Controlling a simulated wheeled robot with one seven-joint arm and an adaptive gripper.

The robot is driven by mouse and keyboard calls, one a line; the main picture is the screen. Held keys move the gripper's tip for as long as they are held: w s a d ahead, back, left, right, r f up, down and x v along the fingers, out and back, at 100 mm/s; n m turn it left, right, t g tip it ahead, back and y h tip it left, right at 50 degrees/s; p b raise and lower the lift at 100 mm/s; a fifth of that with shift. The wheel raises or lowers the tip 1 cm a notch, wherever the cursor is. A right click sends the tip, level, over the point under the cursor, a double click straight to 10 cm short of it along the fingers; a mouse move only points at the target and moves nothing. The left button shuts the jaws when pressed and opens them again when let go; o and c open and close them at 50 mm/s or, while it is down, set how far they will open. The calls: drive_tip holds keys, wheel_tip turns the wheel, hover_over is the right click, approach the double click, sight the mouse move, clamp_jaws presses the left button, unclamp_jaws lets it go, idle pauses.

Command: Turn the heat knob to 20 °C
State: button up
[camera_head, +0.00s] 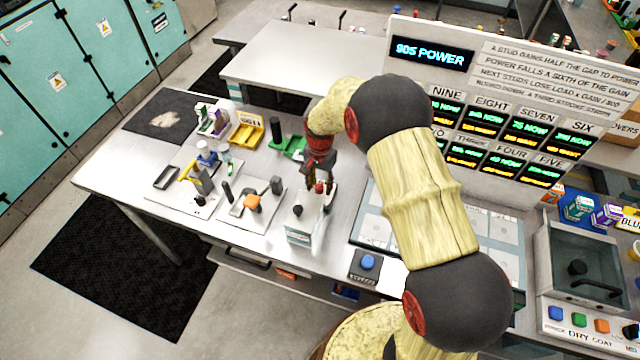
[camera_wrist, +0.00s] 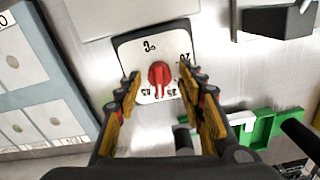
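The red heat knob (camera_wrist: 159,72) sits on a white dial plate (camera_wrist: 137,56) in the wrist view. Its pale pointer line faces down in that picture, toward the lower edge of the plate. Small figures surround the knob; one at the upper right looks like 20, and the lower ones are hard to read. My gripper (camera_wrist: 160,82) is open, with one finger on each side of the knob and a visible gap to it on both sides. In the head view my gripper (camera_head: 320,184) points down over the bench, and its fingers largely hide the knob.
A grey-white box with a black knob (camera_head: 297,210) stands just in front of my gripper. A green tray (camera_head: 291,145) lies behind it, and it also shows in the wrist view (camera_wrist: 256,128). A blue button box (camera_head: 367,263) is at the bench's front edge. A display board (camera_head: 507,110) stands right.

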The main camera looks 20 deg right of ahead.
drive_tip(key=shift+c, duration=0.7)
drive_tip(key=c, duration=0.7)
clamp_jaws()
